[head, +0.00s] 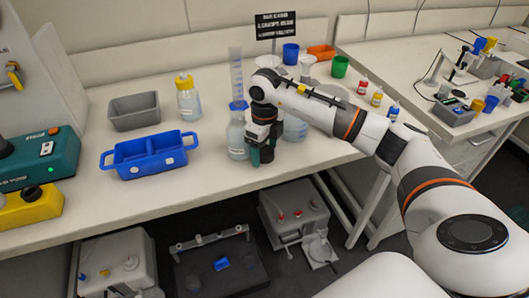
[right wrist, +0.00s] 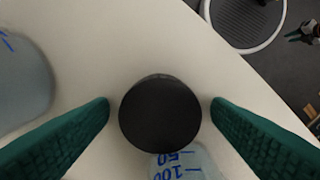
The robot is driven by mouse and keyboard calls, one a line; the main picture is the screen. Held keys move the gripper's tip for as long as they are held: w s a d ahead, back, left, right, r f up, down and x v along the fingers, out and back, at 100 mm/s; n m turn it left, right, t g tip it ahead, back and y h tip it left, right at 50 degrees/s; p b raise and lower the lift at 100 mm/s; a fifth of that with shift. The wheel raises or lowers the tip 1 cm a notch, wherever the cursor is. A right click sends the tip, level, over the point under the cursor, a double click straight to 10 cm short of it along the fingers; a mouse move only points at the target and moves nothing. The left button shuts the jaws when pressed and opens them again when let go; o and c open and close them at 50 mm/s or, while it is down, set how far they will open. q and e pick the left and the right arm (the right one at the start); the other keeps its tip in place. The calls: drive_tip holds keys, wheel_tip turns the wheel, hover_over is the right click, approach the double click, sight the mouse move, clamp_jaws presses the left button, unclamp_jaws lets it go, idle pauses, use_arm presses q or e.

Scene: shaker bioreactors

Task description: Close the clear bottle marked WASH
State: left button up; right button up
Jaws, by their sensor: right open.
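My right gripper (head: 262,156) points down at the front of the bench among the bottles. In the right wrist view its green fingers (right wrist: 160,115) are open, one on each side of a round black cap (right wrist: 160,112), with gaps on both sides. A clear bottle (right wrist: 188,164) with blue scale marks shows partly behind the cap; I cannot tell whether the cap sits on it. No WASH label is legible. My left gripper is not in view.
A blue tray (head: 122,171), grey bin (head: 134,112) and yellow-capped bottle (head: 188,101) stand left. A tall cylinder (head: 236,70) stands behind. Small red, yellow and blue-capped bottles (head: 377,98) stand right. The bench's front edge is close to the gripper; equipment stands below.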

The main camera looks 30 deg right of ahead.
sight(265, 150)
drive_tip(key=c, duration=1)
wheel_tip(265, 150, up, 18)
drive_tip(key=shift+r, duration=0.1)
